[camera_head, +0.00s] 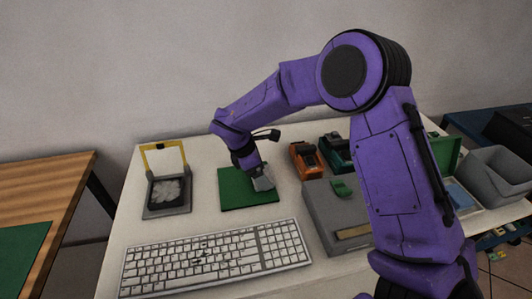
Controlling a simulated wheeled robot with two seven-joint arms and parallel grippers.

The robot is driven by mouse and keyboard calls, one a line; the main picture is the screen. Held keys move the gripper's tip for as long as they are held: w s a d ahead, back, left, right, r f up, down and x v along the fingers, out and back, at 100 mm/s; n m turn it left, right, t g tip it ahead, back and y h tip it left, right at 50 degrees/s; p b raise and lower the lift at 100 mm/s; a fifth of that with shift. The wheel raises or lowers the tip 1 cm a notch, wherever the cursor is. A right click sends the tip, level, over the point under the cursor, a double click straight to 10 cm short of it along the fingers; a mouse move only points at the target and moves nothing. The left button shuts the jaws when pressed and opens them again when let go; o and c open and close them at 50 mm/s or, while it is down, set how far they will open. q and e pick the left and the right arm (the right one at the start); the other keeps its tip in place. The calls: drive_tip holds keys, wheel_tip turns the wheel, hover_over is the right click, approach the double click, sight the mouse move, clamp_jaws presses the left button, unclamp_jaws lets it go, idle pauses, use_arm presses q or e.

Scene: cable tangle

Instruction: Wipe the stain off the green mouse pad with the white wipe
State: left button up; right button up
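The green mouse pad (235,194) lies on the white table, behind the keyboard. My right arm comes in from the right and reaches over it. My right gripper (257,173) points down at the right part of the pad. A crumpled pale grey-white piece, which looks like the white wipe (264,183), is at its fingertips, low at the pad's surface. The fingers look shut on it, though they are small and partly hidden. No stain shows on the visible part of the pad; the area under the wipe and gripper is hidden. My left gripper is not in view.
A grey box with a raised yellow-edged lid (164,158) and pale crumpled contents stands left of the pad. A white keyboard (216,256) lies in front. Orange (306,160) and dark green (336,152) items, a grey box (330,222) and a grey bin (497,174) stand to the right.

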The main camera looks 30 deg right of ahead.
drive_tip(key=shift+r+p, duration=2.05)
drive_tip(key=shift+r, duration=2)
